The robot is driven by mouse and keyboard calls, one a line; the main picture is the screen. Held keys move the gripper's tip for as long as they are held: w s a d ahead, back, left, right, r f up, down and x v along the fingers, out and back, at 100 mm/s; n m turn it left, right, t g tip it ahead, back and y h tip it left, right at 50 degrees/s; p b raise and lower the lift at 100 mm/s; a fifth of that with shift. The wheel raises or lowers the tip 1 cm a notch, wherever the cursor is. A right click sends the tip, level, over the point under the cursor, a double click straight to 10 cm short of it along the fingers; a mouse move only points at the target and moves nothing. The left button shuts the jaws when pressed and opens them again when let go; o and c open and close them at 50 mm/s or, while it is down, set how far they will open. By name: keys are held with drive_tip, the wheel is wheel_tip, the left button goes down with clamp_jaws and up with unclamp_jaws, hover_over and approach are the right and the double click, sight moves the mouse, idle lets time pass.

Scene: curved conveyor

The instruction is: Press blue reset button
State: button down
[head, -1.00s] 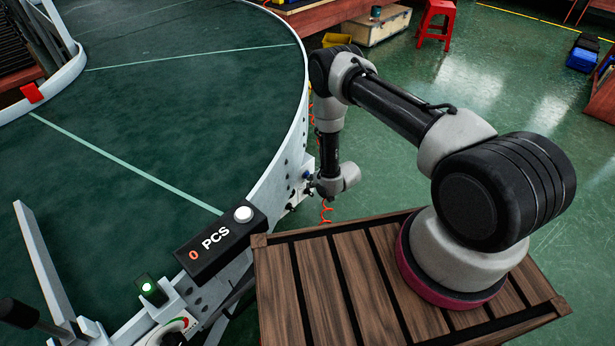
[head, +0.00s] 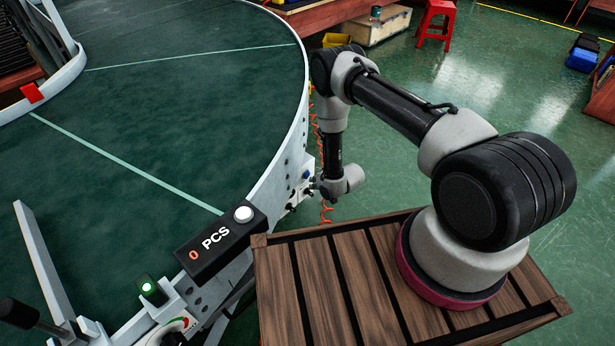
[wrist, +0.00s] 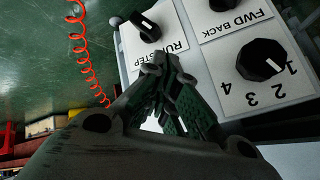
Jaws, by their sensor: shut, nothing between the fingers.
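The control panel on the conveyor's outer side shows in the head view as a small pale box, with a tiny blue spot (head: 306,174) that looks like the blue button. My gripper (wrist: 160,60) is shut and empty in the wrist view. Its tips are in front of the panel (wrist: 205,65), between the RUN/STEP knob (wrist: 147,29) and the numbered selector knob (wrist: 260,60). I cannot tell whether the tips touch the panel. No blue button shows in the wrist view; the fingers cover part of the panel.
A FWD/BACK knob (wrist: 222,4) is at the wrist view's top edge. A coiled orange cable (wrist: 88,60) hangs left of the panel. The curved conveyor (head: 150,130) fills the head view's left. A counter box reading 0 PCS (head: 218,243) sits on its rim.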

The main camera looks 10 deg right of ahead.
drive_tip(key=shift+s+d, duration=0.75)
drive_tip(key=shift+s, duration=0.3)
drive_tip(key=shift+s+d, duration=0.75)
drive_tip(key=shift+s, duration=0.25)
